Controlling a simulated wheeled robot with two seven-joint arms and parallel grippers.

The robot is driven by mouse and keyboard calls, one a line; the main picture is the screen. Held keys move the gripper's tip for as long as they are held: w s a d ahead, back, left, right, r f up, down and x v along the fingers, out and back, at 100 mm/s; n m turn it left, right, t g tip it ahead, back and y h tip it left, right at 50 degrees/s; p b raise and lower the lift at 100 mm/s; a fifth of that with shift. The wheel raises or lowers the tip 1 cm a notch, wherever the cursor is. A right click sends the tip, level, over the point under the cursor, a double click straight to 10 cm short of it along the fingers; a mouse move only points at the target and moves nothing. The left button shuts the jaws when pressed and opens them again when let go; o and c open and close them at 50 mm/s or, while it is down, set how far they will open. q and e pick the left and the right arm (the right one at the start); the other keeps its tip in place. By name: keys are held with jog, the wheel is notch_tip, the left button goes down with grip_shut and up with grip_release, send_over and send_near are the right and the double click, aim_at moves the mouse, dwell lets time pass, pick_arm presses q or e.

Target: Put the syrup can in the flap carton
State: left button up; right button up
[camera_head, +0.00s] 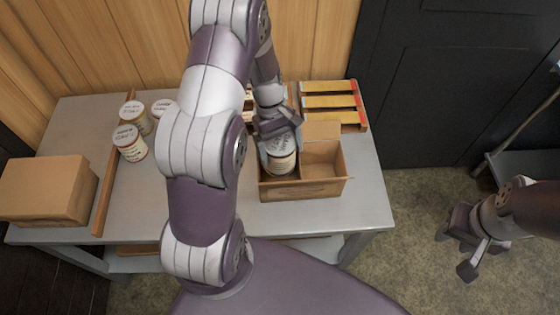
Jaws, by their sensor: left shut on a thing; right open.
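The syrup can (282,163), pale with a dark-lettered label, is held upright by my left gripper (280,142). The gripper is shut on it from above and covers part of its top. The flap carton (318,189) is an open brown box near the right end of the table, with a flap (322,131) raised at its back. The can is at the left half of the carton, its lower part behind the front wall; I cannot tell whether it touches the bottom. The right half looks empty. My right gripper (456,252) is open and empty, off the table to the right.
Several similar jars (130,142) stand at the table's back left. A closed cardboard box (46,189) sits at the left end, beside a wooden strip (105,190). A wooden rack with yellow slats (331,102) lies behind the carton. The grey table (143,205) is bare at front centre.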

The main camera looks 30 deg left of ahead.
pick_arm(q)
notch_tip(320, 180, down, 5)
jog(key=shift+w+a+f+p, duration=0.1)
jog(key=shift+p, duration=0.3)
jog(key=shift+f, duration=0.15)
jog(key=shift+f+b, duration=0.45)
jog(key=shift+f, duration=0.1)
